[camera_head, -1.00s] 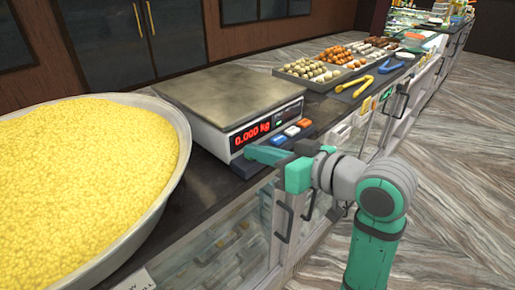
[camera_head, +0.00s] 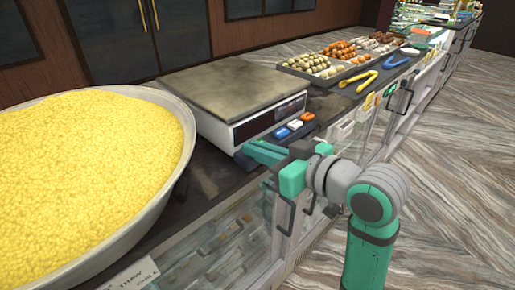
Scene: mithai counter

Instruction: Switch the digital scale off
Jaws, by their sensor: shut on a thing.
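The digital scale (camera_head: 243,92) stands on the dark counter with a bare metal pan. Its front display (camera_head: 253,125) is dark and shows no digits. Blue (camera_head: 282,132), white (camera_head: 295,124) and orange (camera_head: 308,116) buttons lie on the panel below the display. My gripper (camera_head: 262,150) is at the left end of that panel, with its green fingers close together and low over it. The fingers hide that end of the panel. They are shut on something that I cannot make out.
A large metal bowl of yellow sweets (camera_head: 85,180) stands left of the scale. Behind it to the right are a tray of sweets (camera_head: 318,75), yellow tongs (camera_head: 358,80) and blue tongs (camera_head: 397,62). Open floor (camera_head: 450,170) lies right of the counter.

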